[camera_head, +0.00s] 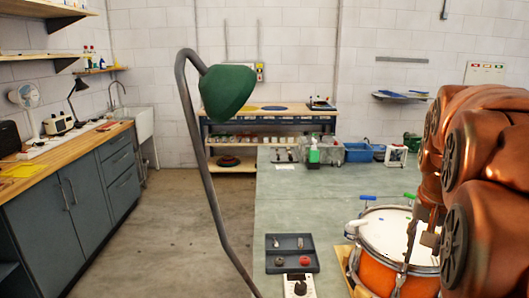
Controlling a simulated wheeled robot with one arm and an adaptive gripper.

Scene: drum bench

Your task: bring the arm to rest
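My copper-coloured arm fills the right side of the head view, folded above the right end of the bench. What looks like my gripper (428,228) hangs down in front of the arm, over the right part of the drum. It is small and partly covered by the arm, so its fingers cannot be made out. An orange snare drum (374,263) with a white head stands on the bench below it. The arm hides the drum's right side. I cannot tell whether the gripper touches the drum or holds anything.
A green lamp (228,92) on a bent grey pole rises in front of the bench (300,205). A dark tray (291,242) of small parts and a white meter (299,286) lie left of the drum. The bench's middle is clear.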

